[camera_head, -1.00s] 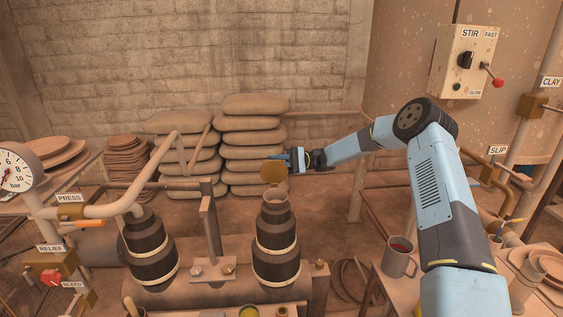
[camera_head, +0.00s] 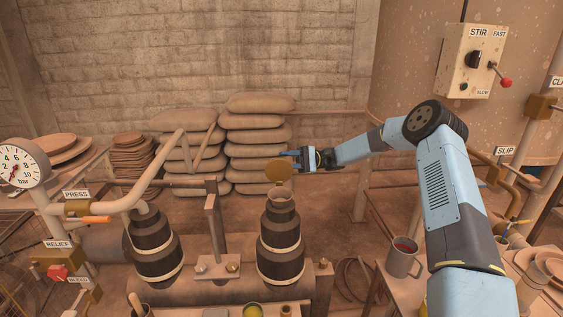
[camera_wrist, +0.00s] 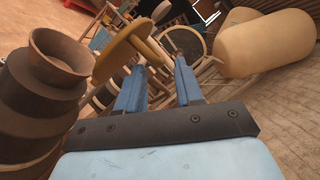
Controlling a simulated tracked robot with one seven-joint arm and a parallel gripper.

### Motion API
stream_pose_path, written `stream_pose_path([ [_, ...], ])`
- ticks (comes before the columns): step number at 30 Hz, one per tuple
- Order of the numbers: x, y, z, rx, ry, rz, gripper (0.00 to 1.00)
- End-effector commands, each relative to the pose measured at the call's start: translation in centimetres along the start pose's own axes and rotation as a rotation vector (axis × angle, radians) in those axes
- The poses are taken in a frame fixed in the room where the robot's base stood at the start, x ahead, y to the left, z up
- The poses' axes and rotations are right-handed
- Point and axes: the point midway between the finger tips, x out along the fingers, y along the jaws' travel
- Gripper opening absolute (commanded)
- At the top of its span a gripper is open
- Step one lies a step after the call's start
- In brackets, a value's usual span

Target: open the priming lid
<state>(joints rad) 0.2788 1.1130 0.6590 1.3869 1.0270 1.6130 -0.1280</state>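The brass-coloured priming lid (camera_head: 279,171) is a round disc standing raised at the back of the open mouth of the right-hand dark stepped pump body (camera_head: 280,245). In the wrist view the lid (camera_wrist: 124,50) shows nearly edge-on, and the pump's open mouth (camera_wrist: 62,48) is at the left. My gripper (camera_head: 285,154) is just above and to the right of the lid. In the wrist view my gripper (camera_wrist: 158,64) has its two blue fingers apart, with the lid's edge by the left fingertip. I cannot tell whether they touch.
A second dark pump body (camera_head: 153,245) stands to the left, with a metal post (camera_head: 215,225) between the two. Stacked sacks (camera_head: 258,145) lie behind. A grey mug (camera_head: 403,258) stands on a bench at the right, below my arm.

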Motion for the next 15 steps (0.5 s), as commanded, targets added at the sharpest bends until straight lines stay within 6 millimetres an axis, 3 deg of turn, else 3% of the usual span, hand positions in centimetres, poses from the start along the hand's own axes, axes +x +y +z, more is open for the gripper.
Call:
stream_pose_path([
  [9, -6.5, 0.2, -0.1, 0.000, 0.004, -0.002, 0.36],
  [15, -9.7, 0.2, -0.1, 0.001, 0.002, -0.002, 0.36],
])
